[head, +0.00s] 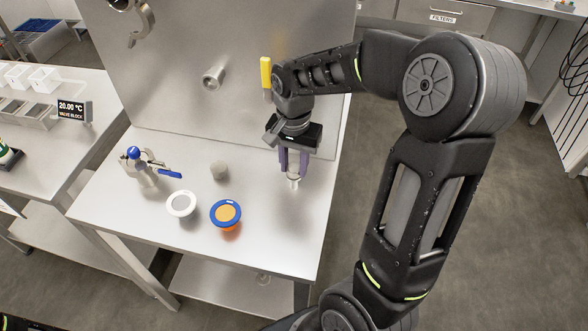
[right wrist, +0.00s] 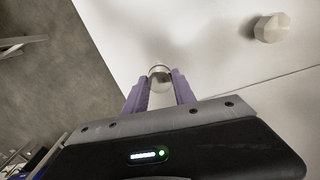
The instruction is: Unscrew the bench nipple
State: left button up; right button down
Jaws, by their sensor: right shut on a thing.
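My right gripper (head: 293,170) points down over the right part of the steel bench (head: 255,258), its purple fingers shut on a short, shiny metal nipple (head: 293,184). In the right wrist view the nipple (right wrist: 159,74) shows as a round metal piece between the fingertips (right wrist: 160,96). The fingers hide much of it, and I cannot tell whether it is still threaded into anything. My left gripper is not in view.
A grey cap (head: 219,171), a white ring piece (head: 181,205), a blue-rimmed orange piece (head: 226,213) and a blue-handled valve (head: 148,167) stand left of the gripper. A metal stub (head: 213,77) projects from the upright panel (head: 180,110); a yellow handle (head: 266,73) is beside my arm.

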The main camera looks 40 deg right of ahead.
aim_at(294, 167)
jog(key=shift+n, duration=0.7)
jog(key=shift+r, duration=0.15)
jog(key=shift+r+p, duration=0.95)
jog(key=shift+r, duration=0.15)
jog(key=shift+r, duration=0.1)
jog(key=shift+r+p, duration=1.95)
jog(key=shift+r, duration=0.45)
